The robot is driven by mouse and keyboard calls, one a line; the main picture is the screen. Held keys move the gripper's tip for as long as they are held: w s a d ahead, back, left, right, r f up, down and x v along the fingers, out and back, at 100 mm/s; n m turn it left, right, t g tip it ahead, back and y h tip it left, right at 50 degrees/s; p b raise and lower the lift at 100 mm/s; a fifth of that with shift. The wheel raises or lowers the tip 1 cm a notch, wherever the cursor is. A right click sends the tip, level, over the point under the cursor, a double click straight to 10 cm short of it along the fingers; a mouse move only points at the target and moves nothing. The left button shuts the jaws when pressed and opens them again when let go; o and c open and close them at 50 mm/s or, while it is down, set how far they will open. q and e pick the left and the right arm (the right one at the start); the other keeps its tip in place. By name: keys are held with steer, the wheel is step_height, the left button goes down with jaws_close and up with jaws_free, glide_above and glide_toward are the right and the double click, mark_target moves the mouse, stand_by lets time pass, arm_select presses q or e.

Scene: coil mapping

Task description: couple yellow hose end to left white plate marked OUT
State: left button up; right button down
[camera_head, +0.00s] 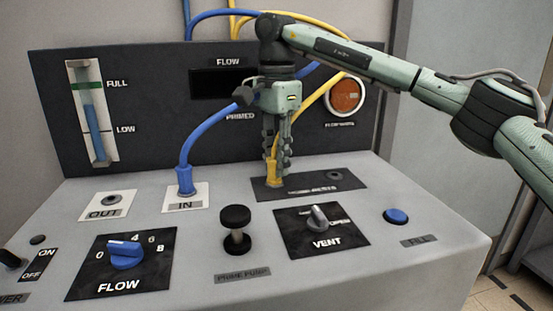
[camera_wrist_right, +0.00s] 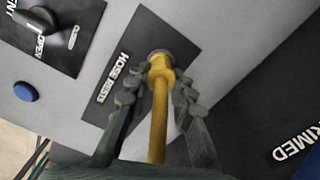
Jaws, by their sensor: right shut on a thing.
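The yellow hose end (camera_head: 274,172) stands upright at the left part of the black hose rest plate (camera_head: 325,183). My right gripper (camera_head: 275,160) points down and is shut around the hose end. In the right wrist view the yellow hose end (camera_wrist_right: 160,75) lies between the fingers of my right gripper (camera_wrist_right: 160,92), over the hose rest plate (camera_wrist_right: 137,50). Whether the end is still seated in the rest cannot be told. The white plate marked OUT (camera_head: 100,212) is at the left, with its dark port (camera_head: 112,199) empty. My left gripper is not in view.
A blue hose (camera_head: 185,150) is fitted upright on the white IN plate (camera_head: 172,205), between OUT and the hose rest. In front are the FLOW knob (camera_head: 125,256), black pump knob (camera_head: 236,228), VENT lever (camera_head: 318,217) and blue FILL button (camera_head: 396,216). A dark back panel (camera_head: 150,110) rises behind.

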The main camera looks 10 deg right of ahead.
steer(key=shift+r, duration=0.25)
steer(key=shift+r+p, duration=0.35)
steer(key=shift+p, duration=0.2)
steer(key=shift+r+p, duration=0.75)
steer(key=shift+r, duration=0.05)
step_height(320, 180, up, 3)
steer(key=p, duration=0.3)
steer(key=shift+r, duration=0.2)
